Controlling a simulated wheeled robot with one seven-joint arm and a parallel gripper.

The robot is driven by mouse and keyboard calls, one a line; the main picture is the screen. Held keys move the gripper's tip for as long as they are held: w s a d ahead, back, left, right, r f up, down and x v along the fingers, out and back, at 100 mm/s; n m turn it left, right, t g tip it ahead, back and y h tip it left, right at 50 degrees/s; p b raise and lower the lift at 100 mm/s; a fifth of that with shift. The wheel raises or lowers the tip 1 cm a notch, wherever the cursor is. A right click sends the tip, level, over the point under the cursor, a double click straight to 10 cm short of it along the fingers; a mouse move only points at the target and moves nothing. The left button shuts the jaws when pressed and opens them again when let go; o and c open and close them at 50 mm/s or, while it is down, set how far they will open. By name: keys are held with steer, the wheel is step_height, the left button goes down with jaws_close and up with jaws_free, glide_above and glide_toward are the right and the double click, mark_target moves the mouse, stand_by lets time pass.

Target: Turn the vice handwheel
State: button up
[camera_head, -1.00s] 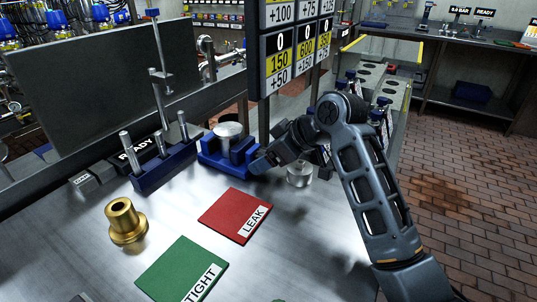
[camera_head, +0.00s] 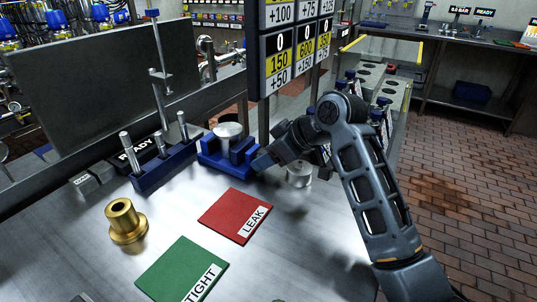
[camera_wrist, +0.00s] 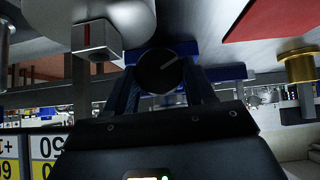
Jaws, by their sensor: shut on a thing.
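The blue vice (camera_head: 212,160) stands on the steel bench with a silver cylinder (camera_head: 229,131) between its jaws. Its handwheel (camera_wrist: 160,72) shows in the wrist view as a dark round disc with a pale line pointing up and right. My gripper (camera_head: 262,163) reaches the vice from the right, and its fingers are shut on the handwheel, one on each side in the wrist view. In the head view my gripper hides the handwheel.
A red LEAK plate (camera_head: 232,212) and a green TIGHT plate (camera_head: 178,270) lie in front of the vice. A brass fitting (camera_head: 125,222) stands to the left. A blue rack with metal posts (camera_head: 165,165) is left of the vice. A silver part (camera_head: 299,176) stands below my wrist.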

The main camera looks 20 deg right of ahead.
steer(key=shift+r, duration=0.1)
steer(key=shift+d+r+m+g+y+p, duration=0.1)
steer(key=shift+m+g+y+p, duration=0.3)
steer(key=shift+p, duration=0.55)
steer(key=shift+w+d+m+g+y+p, duration=0.15)
steer(key=shift+m+g+y+p, duration=0.25)
steer(key=shift+y+p, duration=0.55)
steer(key=m+g+y, duration=0.1)
steer(key=m+y+p, duration=0.1)
steer(key=y, duration=0.1)
steer(key=shift+w+d+f+g, duration=0.15)
steer(key=shift+d+f+g, duration=0.05)
steer(key=shift+f+g, duration=0.2)
steer(key=o, duration=1.1)
steer(key=shift+c, duration=0.2)
